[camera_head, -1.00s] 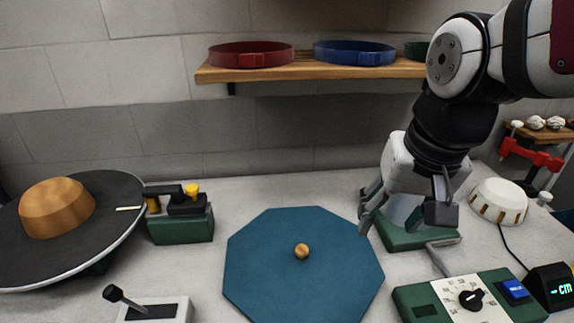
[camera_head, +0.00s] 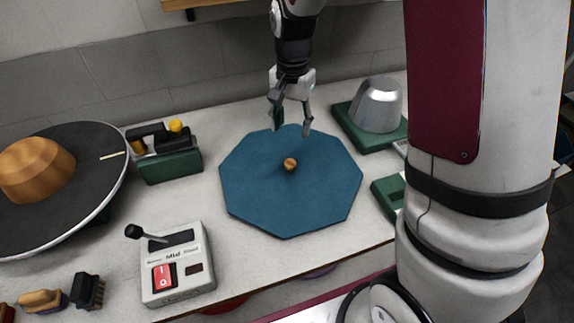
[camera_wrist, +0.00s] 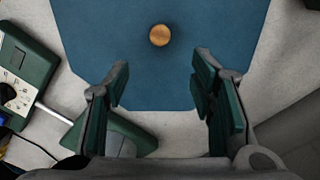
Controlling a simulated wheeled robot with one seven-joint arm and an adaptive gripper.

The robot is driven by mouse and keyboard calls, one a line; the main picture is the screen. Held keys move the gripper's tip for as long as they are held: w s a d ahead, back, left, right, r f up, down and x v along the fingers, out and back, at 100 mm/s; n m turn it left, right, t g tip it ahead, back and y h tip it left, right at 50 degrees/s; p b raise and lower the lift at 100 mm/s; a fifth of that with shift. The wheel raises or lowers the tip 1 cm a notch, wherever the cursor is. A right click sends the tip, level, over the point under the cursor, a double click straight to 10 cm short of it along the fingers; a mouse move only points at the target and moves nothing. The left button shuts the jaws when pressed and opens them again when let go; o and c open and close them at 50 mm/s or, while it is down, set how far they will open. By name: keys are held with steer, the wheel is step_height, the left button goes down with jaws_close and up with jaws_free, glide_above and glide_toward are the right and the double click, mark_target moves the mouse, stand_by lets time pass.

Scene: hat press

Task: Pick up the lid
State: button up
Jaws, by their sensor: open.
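The lid (camera_head: 322,191) is a flat blue octagonal plate lying on the worktop, with a small round wooden knob (camera_head: 290,164) at its middle. It also shows in the wrist view (camera_wrist: 110,50), with the knob (camera_wrist: 159,35) near the top centre. My gripper (camera_head: 291,128) is open and empty over the lid's far edge in the head view, behind the knob and apart from it. In the wrist view my gripper's green-padded fingers (camera_wrist: 165,88) are spread wide, and the knob lies beyond the fingertips, between their lines.
A metal cone on a green base (camera_head: 376,105) stands right of the lid. A green device (camera_head: 170,160) and a wide dark disc with a wooden dome (camera_head: 95,165) stand left. A lever box (camera_head: 178,262) is at the front left. My arm hides the right side.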

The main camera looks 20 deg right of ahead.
glide_above(290, 162)
steer(key=f, duration=0.8)
steer(key=shift+w+d+f, duration=0.15)
steer(key=shift+d, duration=0.1)
steer(key=shift+s+a+f+p, duration=0.15)
steer(key=shift+f+p, duration=0.25)
steer(key=shift+f, duration=0.9)
steer(key=shift+s+a+f+p, duration=0.1)
steer(key=shift+f+p, duration=0.25)
steer(key=shift+f, duration=0.95)
jaws_close()
